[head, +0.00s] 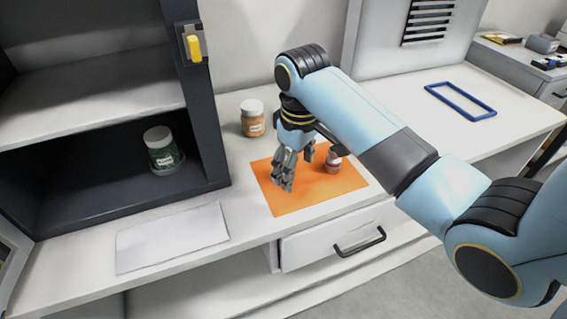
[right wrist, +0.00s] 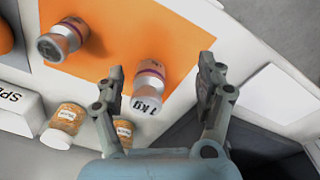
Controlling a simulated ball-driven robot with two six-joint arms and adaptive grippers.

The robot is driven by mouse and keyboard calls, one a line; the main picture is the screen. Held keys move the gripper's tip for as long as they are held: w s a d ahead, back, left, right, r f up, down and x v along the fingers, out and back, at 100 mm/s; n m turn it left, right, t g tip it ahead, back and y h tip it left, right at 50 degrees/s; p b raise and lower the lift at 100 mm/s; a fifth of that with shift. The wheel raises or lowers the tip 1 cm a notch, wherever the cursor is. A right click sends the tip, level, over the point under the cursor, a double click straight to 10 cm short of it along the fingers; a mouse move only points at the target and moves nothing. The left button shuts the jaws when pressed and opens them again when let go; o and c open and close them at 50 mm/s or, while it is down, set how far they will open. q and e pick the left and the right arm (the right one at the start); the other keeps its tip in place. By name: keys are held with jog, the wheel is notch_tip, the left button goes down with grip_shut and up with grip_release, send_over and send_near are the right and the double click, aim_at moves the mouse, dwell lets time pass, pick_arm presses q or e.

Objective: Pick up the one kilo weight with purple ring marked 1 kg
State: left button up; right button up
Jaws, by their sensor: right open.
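In the right wrist view the weight marked 1 kg (right wrist: 148,88), pale with a purple-pink ring, is on the orange mat (right wrist: 190,45). My right gripper (right wrist: 161,70) is open, with one finger on each side of this weight in the picture; the left finger appears close to it. I cannot tell whether they touch. In the head view my right gripper (head: 284,182) is over the left part of the orange mat (head: 310,203) and hides this weight. My left gripper is not in view.
A second ringed weight (right wrist: 62,40) stands on the mat, seen also in the head view (head: 334,161). An orange jar (head: 253,119) stands behind the mat, a green jar (head: 163,152) in the dark shelf. A white sheet (head: 172,238) lies left; a blue frame (head: 461,101) lies right.

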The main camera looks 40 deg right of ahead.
jog(key=shift+n+g, duration=0.4)
jog(key=w+r, duration=0.5)
jog(key=shift+w+r+p, duration=0.15)
jog(key=shift+r+p, duration=0.15)
jog(key=shift+p, duration=0.05)
notch_tip(320, 180, down, 5)
jog(key=shift+f, duration=0.1)
jog(key=f, duration=0.5)
jog(key=shift+w+d, duration=0.15)
jog(key=shift+d, duration=0.15)
jog(key=shift+c, duration=0.2)
grip_shut()
